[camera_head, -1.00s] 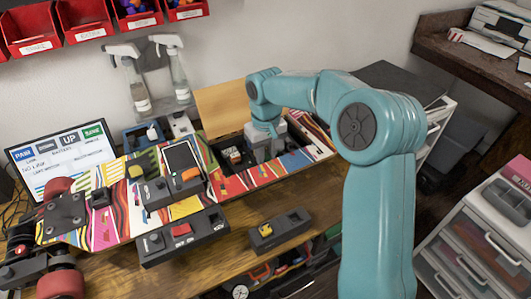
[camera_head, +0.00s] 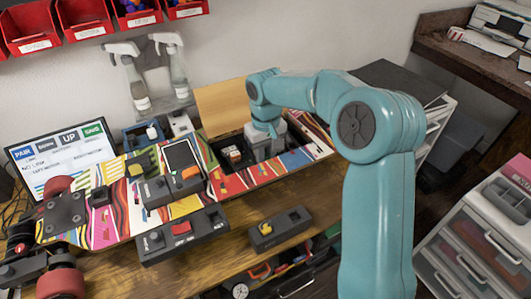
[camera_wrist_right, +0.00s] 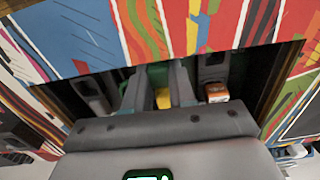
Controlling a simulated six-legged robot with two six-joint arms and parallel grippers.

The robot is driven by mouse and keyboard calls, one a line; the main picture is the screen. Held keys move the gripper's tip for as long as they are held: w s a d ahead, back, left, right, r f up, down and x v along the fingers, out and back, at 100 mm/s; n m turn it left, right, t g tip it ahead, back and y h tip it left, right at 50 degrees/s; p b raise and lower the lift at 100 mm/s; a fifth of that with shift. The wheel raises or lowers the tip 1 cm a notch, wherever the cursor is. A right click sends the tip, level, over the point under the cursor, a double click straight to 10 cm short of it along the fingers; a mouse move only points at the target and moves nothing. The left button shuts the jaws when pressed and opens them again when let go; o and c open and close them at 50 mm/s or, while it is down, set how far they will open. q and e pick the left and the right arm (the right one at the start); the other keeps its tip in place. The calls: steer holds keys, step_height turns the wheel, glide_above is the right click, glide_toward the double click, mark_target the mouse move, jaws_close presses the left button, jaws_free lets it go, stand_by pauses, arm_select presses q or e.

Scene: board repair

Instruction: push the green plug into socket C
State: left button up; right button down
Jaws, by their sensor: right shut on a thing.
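My right gripper (camera_head: 262,158) reaches down into the dark opening in the striped skateboard deck (camera_head: 285,172). In the right wrist view its fingers (camera_wrist_right: 161,98) are shut, with a yellow piece showing between them. Green surfaces, which look like the green plug (camera_wrist_right: 126,73), show beside and behind the fingers. The plug's front end is hidden, so I cannot tell how deep it sits. Grey connector blocks (camera_wrist_right: 92,95) stand in the opening, and one to the right has an orange end (camera_wrist_right: 217,92). I cannot read which is socket C. My left gripper is not in view.
A monitor (camera_head: 60,155) stands at the left. A black box with a red button (camera_head: 182,229) and a smaller black box (camera_head: 279,229) lie in front of the deck. Spray bottles (camera_head: 135,90) stand behind. The opening's edges are close around my gripper.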

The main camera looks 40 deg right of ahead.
steer(key=shift+f, duration=0.4)
steer(key=c, duration=0.6)
jaws_free()
steer(key=shift+r, duration=0.25)
steer(key=shift+r+p, duration=1.3)
steer(key=shift+r, duration=0.05)
steer(key=shift+r, duration=0.1)
steer(key=shift+r+p, duration=2.55)
steer(key=shift+r, duration=0.35)
